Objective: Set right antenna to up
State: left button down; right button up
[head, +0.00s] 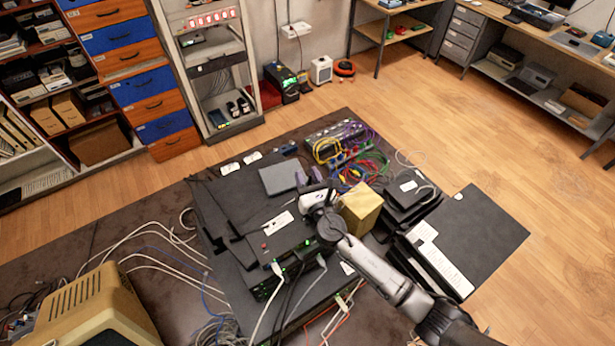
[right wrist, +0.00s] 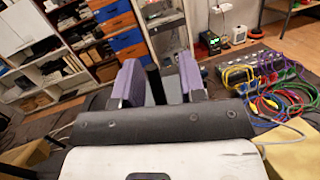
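The black router (head: 262,212) lies on the dark table with a white label and green lights along its front. A dark, flat antenna-like piece (head: 222,208) runs along its left side; I cannot tell its exact angle. My right gripper (head: 307,178) is over the router's right back part, its purple-padded fingers pointing away to the back left. The right wrist view shows the fingers (right wrist: 160,78) spread, with a narrow dark upright piece (right wrist: 153,84) seen between them, possibly the right antenna; contact is not visible. My left gripper is out of view.
A grey box (head: 280,178) is just beyond the gripper. A yellow box (head: 361,208) and black devices (head: 408,203) stand to its right. Coloured cables (head: 352,160) lie behind. White cables and a beige monitor (head: 95,310) are at the left front.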

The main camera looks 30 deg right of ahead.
jog(key=shift+s, duration=0.1)
jog(key=s, duration=0.4)
jog(key=s+f+b, duration=0.1)
jog(key=s, duration=0.3)
jog(key=s+a+f, duration=0.1)
jog(key=s, duration=0.2)
jog(key=shift+s+a+b, duration=0.1)
jog(key=shift+s+b, duration=0.2)
jog(key=shift+s, duration=0.1)
jog(key=shift+s+a, duration=0.1)
jog(key=shift+s, duration=0.7)
